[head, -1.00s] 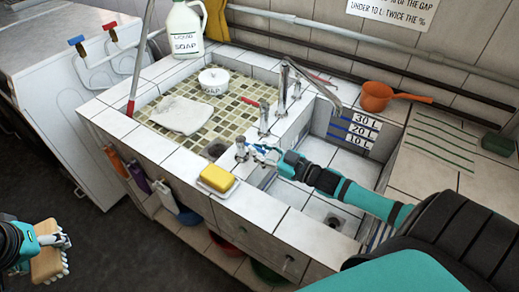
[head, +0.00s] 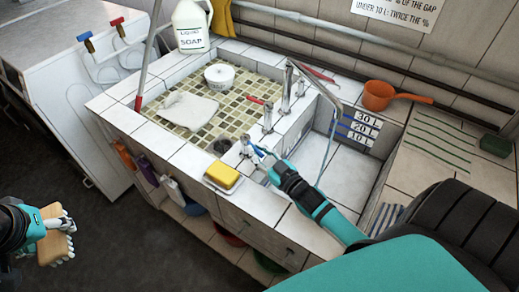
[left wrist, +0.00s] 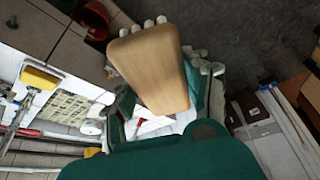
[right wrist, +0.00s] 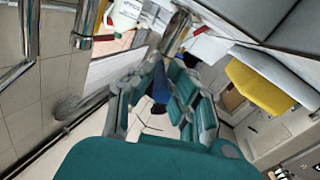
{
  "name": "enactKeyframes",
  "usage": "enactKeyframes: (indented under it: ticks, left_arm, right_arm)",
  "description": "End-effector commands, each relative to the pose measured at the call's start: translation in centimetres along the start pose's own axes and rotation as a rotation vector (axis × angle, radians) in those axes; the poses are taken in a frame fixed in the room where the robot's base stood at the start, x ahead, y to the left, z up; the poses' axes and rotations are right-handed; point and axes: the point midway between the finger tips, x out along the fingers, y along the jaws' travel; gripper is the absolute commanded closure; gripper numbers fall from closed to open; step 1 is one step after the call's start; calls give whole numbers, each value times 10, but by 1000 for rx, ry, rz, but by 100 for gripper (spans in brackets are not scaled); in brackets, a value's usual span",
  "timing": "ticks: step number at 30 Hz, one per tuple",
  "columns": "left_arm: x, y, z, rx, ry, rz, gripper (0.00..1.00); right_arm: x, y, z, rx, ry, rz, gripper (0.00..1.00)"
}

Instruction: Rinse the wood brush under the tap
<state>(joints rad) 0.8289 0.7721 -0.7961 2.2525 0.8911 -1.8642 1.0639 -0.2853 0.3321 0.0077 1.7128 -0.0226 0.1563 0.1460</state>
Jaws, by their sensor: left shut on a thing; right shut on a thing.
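The wood brush (head: 54,241), a pale wooden block with white bristle tufts, is in my left gripper (head: 48,222), over the floor left of the sink. In the left wrist view the brush (left wrist: 152,68) fills the space before the fingers. My right gripper (head: 268,161) is shut on the blue tap handle (head: 260,151) at the sink's front divider. The blue handle (right wrist: 160,82) also shows between the fingers in the right wrist view. The chrome spout (head: 315,82) reaches over the right basin, and a thin stream of water (head: 328,147) falls from it.
The right basin (head: 308,160) has litre marks on its back wall. The tiled left basin (head: 185,130) holds a white cloth (head: 187,110) and a soap tub (head: 220,76). A yellow sponge (head: 222,176) lies on the front rim. An orange dipper (head: 380,96) stands at the right.

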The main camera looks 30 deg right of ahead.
Motion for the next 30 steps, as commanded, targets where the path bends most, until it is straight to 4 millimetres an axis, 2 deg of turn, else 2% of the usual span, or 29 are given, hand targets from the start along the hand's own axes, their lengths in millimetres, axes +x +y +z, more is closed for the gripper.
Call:
enactKeyframes:
  ticks: [4,5,10,24,27,30]
  left_arm:
    - [0,0,0,0,1,0,78]
    - [0,0,0,0,1,0,78]
    - [0,0,0,0,1,0,78]
    - [0,0,0,0,1,0,78]
    - [0,0,0,0,1,0,78]
    - [0,0,0,0,1,0,78]
  right_arm:
    - [0,0,-1,-1,4,-1,100]
    - [0,0,-1,-1,4,-1,86]
    - [0,0,-2,0,5,-2,64]
    - [-1,0,0,1,2,-2,64]
    - [-8,0,1,1,0,-2,64]
    - [-24,0,1,1,-1,-2,64]
